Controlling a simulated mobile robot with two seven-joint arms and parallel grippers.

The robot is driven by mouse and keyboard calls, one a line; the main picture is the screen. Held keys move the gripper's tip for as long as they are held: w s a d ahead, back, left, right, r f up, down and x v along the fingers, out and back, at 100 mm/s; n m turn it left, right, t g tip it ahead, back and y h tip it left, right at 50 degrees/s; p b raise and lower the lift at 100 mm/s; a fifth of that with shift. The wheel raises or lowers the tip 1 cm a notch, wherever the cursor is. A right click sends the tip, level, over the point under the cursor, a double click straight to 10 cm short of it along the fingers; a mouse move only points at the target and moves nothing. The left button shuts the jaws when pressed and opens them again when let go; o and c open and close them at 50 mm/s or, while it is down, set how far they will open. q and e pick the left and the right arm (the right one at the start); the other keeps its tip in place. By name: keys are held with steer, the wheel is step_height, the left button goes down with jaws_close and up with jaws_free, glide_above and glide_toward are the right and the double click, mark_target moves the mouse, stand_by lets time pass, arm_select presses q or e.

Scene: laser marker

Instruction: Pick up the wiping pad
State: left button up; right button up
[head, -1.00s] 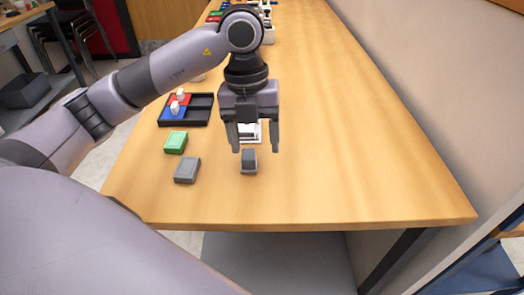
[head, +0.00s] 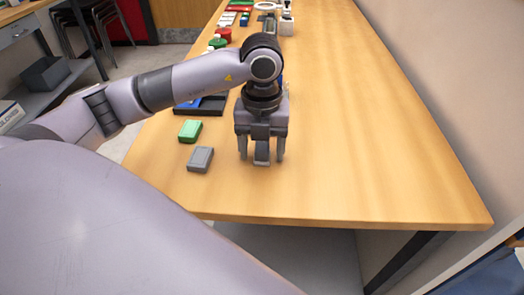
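A small dark grey block with a lighter grey lower part, which I take to be the wiping pad (head: 262,153), lies on the wooden table near its front edge. My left gripper (head: 262,158) points down over it, fingers open. One finger is on each side of the pad, with a visible gap on both sides, so it does not grip it. The gripper's body hides the pad's far part. My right gripper is not in view.
A grey box (head: 200,159) and a green box (head: 190,130) lie left of the gripper. A black divided tray (head: 212,106) is behind them, partly hidden by my arm. Several small items stand farther back. The table's right side (head: 370,150) is clear.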

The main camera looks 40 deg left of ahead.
mark_target(262, 146)
arm_select(q)
steer(key=c, duration=1.1)
steer(key=shift+o, duration=0.2)
steer(key=shift+r, duration=0.1)
step_height(262, 146, up, 20)
steer(key=p, duration=0.3)
steer(key=shift+p, duration=0.4)
